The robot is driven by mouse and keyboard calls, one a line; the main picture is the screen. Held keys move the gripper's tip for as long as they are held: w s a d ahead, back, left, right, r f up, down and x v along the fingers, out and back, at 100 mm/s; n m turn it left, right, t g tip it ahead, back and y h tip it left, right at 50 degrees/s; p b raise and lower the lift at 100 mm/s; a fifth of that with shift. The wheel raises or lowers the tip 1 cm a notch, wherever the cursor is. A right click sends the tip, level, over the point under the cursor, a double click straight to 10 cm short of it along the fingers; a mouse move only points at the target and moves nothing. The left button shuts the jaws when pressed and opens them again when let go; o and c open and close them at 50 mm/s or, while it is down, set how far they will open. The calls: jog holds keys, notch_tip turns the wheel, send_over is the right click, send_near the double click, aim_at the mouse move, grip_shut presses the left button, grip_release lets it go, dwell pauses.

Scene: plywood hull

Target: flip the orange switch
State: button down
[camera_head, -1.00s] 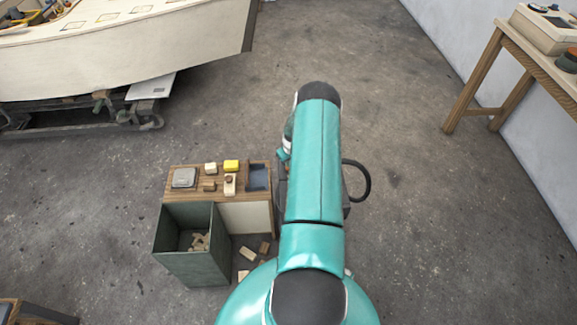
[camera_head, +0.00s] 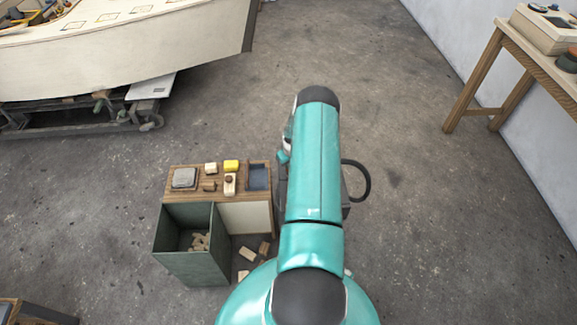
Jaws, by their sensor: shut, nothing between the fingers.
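I cannot make out an orange switch anywhere in the camera_head view. My gripper is not in view. My teal arm fills the lower middle of the picture and hides what lies behind it. A pale box (camera_head: 545,30) with dark parts on its top stands on the table at the upper right, partly cut off by the frame edge. I cannot tell whether it carries a switch.
A plywood hull (camera_head: 130,50) is at upper left. The wooden table (camera_head: 515,45) is at right. Concrete floor between is clear.

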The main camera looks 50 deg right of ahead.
jog(key=shift+f, duration=0.25)
jog(key=shift+r, duration=3.5)
jog(key=shift+w+r, duration=0.1)
